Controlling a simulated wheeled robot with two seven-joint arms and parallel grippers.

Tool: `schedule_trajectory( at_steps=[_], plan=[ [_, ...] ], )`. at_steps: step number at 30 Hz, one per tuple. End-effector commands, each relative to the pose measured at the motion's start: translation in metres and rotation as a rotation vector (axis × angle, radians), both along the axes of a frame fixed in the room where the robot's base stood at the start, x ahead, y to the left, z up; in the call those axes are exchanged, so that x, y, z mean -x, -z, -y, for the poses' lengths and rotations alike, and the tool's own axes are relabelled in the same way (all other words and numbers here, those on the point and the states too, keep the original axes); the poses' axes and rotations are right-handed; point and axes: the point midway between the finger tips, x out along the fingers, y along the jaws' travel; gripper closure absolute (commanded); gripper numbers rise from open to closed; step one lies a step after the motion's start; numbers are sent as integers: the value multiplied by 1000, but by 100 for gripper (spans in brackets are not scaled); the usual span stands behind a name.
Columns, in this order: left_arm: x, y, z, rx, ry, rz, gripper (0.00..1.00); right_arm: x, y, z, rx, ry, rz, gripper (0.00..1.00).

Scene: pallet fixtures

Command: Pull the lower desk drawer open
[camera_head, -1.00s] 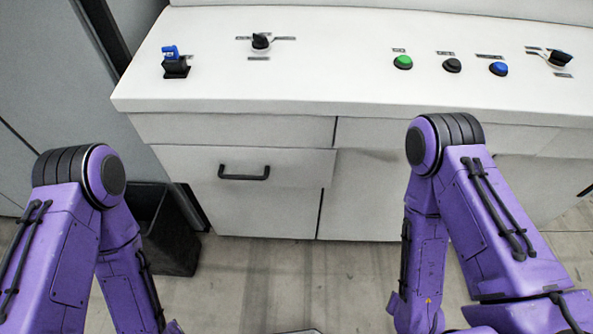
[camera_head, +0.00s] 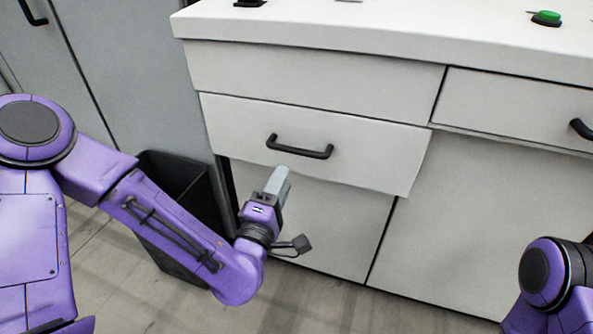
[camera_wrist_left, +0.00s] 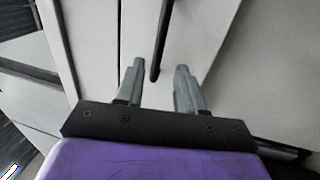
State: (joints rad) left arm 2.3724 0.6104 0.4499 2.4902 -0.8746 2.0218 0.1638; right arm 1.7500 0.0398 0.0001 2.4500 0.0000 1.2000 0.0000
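The lower desk drawer (camera_head: 365,155) has a white front with a black bar handle (camera_head: 300,146). Its front seems to stand slightly proud of the panel below; I cannot tell how far. My left gripper (camera_head: 279,178) is just below and in front of the handle. In the left wrist view, the left gripper (camera_wrist_left: 159,67) is open, and the end of the handle (camera_wrist_left: 161,40) shows between the lines of its two fingers, with a gap on each side. I see no contact with the handle. My right gripper is out of view; only part of that arm shows.
A dark open bin (camera_head: 180,180) stands left of the desk, beside my left forearm. A white upper panel (camera_head: 310,75) is above the drawer, and another drawer with a black handle (camera_head: 581,129) is at the right. Floor in front is clear.

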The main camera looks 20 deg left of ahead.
Motion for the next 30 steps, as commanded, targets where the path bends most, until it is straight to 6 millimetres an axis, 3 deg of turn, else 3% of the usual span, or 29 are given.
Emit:
schedule_trajectory(
  at_steps=[12, 16, 24, 28, 30],
  plan=[
    [-83, -18, 2, -4, -2, -4, 62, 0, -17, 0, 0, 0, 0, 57],
    [-95, -20, 3, -5, -1, -5, 62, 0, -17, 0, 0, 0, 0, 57],
    [-98, -19, 3, -4, 0, -6, 62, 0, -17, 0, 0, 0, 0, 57],
    [-97, -19, 3, -5, 0, -6, 100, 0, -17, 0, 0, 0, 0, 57],
    [-97, -19, 3, -5, 0, -6, 100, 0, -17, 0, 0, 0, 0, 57]
  ],
)
